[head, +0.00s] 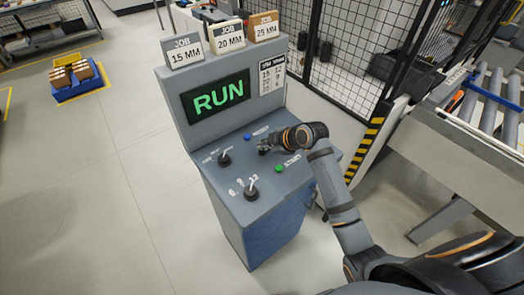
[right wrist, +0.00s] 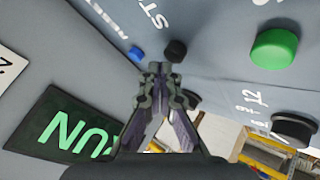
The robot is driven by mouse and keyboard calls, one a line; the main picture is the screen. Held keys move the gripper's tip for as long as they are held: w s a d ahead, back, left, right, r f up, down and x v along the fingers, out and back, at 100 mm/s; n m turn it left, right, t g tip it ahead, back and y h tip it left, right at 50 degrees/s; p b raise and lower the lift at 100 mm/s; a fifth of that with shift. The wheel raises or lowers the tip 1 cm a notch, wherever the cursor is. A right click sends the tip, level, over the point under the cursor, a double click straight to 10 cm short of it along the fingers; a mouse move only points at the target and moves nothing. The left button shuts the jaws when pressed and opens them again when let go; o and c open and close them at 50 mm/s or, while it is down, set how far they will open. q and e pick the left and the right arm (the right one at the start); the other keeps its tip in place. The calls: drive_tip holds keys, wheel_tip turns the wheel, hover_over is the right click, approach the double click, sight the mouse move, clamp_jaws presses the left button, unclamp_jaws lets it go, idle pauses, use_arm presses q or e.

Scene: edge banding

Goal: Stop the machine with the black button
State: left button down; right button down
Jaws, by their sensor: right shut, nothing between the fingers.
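The black button (right wrist: 176,50) sits on the grey panel beside partly visible "ST" lettering in the right wrist view. My right gripper (right wrist: 160,68) is shut and empty, its tips close to the button and just below it in that view. I cannot tell whether they touch. In the head view my right gripper (head: 265,148) is over the sloping panel of the console (head: 232,205) and covers the black button. The console screen (head: 217,96) reads RUN in green. My left gripper is not in view.
A green START button (head: 278,169), a blue button (head: 247,137) and two black knobs (head: 224,159) (head: 252,193) are nearby on the panel. JOB cards (head: 229,37) stand on top. A mesh fence (head: 350,45) and roller conveyor (head: 480,100) lie to the right.

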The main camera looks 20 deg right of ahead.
sight(264, 152)
drive_tip(key=shift+f, duration=0.65)
idle(0.6)
drive_tip(key=shift+r, duration=0.15)
drive_tip(key=shift+r+p, duration=0.65)
drive_tip(key=shift+r, duration=0.15)
wheel_tip(264, 152, up, 5)
drive_tip(key=p, duration=0.5)
drive_tip(key=shift+r, duration=0.1)
idle(0.6)
